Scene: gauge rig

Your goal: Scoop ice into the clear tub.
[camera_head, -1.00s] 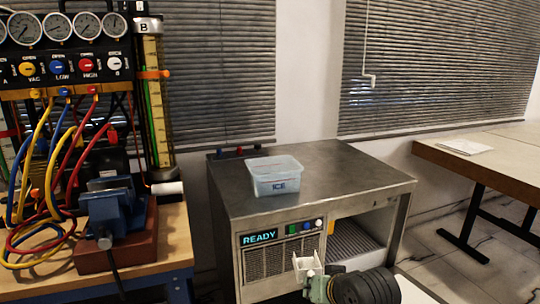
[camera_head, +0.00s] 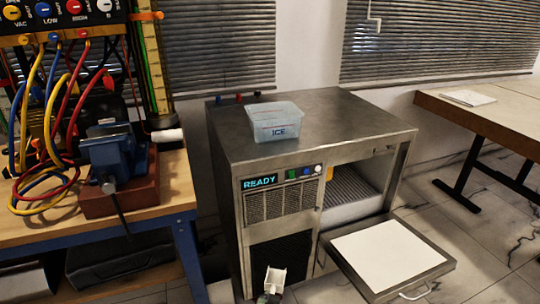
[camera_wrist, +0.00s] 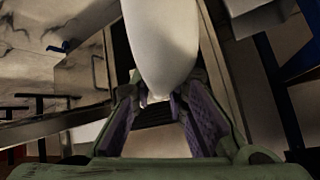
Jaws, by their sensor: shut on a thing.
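The clear tub (camera_head: 276,122) stands upright on top of the steel ice machine (camera_head: 330,112). It is translucent, marked ICE, and I cannot make out anything in it. The machine's door (camera_head: 392,255) hangs open. Pale material (camera_head: 352,207), perhaps ice, shows inside the opening. My gripper (camera_head: 268,297) is at the bottom edge of the head view, in front of the machine's lower dark grille. It is shut on a white scoop (camera_head: 275,279), left of the open door. In the wrist view the scoop (camera_wrist: 162,45) sits between the fingers and hides much behind it.
A workbench (camera_head: 120,238) on the left bears a blue vise (camera_head: 108,158) and a gauge rig with coloured hoses. A table (camera_head: 510,115) with papers is at the right. The machine top around the tub is mostly clear. The open door juts out over the floor.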

